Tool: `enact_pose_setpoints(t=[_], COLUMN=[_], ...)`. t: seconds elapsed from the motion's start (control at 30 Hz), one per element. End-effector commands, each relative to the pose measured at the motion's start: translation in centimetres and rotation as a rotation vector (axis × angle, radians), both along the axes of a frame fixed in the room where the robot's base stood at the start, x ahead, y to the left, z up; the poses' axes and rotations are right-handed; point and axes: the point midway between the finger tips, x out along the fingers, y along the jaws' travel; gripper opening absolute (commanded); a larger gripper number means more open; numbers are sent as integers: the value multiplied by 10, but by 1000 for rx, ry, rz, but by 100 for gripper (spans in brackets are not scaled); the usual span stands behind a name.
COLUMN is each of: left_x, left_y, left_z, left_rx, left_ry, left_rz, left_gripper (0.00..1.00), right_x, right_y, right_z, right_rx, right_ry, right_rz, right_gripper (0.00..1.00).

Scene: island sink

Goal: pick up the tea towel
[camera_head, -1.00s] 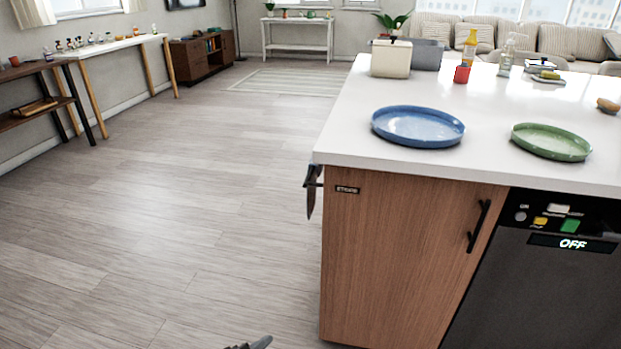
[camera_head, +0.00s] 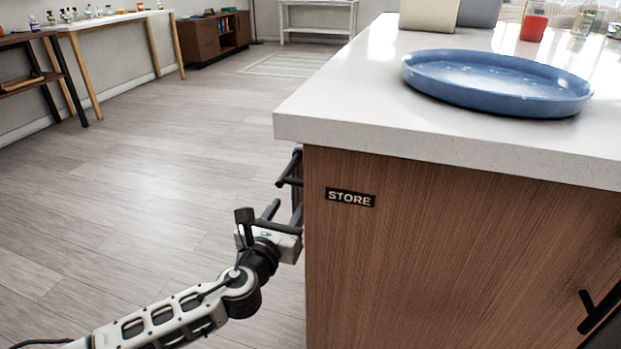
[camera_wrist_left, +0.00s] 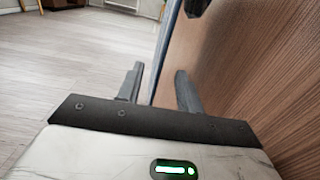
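The tea towel (camera_head: 297,188) shows in the head view as a narrow blue-grey strip hanging at the left side of the island, seen nearly edge-on. In the left wrist view the towel (camera_wrist_left: 166,45) is a thin blue-grey edge close to the wooden panel. My left gripper (camera_head: 281,213) is at the island's left side, just below a dark bar (camera_head: 288,168). In the left wrist view its two fingers (camera_wrist_left: 158,80) are apart, with the towel's edge showing between them. I cannot tell whether either finger touches the cloth. My right gripper is not in view.
The wooden island side (camera_wrist_left: 260,70) is close to the right finger. The white countertop (camera_head: 350,100) overhangs above the gripper and carries a blue plate (camera_head: 495,82). Open floor (camera_head: 150,190) lies to the left.

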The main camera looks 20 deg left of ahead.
Motion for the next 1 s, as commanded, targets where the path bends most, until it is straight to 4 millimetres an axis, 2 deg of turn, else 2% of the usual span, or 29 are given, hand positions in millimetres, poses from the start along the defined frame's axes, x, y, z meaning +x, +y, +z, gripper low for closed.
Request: enact_pose_setpoints(t=[0.1,0.37,0.5,0.63,0.77,0.97,1.0], left_x=[21,40,61,79,86,86,86], left_y=[-1,-2,-5,-5,-6,-6,-5], left_z=[-1,-1,-2,-1,0,0,0], left_rx=[-2,-3,-5,-4,-4,-4,-4], left_ry=[-2,0,-2,0,1,2,2], left_rz=[1,0,-1,0,0,0,0], left_gripper=[36,36,36,36,36,36,25], right_x=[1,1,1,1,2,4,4], right_y=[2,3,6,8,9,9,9], right_z=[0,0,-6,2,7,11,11], right_rx=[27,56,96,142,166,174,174], right_ry=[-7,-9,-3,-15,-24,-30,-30], right_rz=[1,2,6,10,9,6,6], right_gripper=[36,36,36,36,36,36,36])
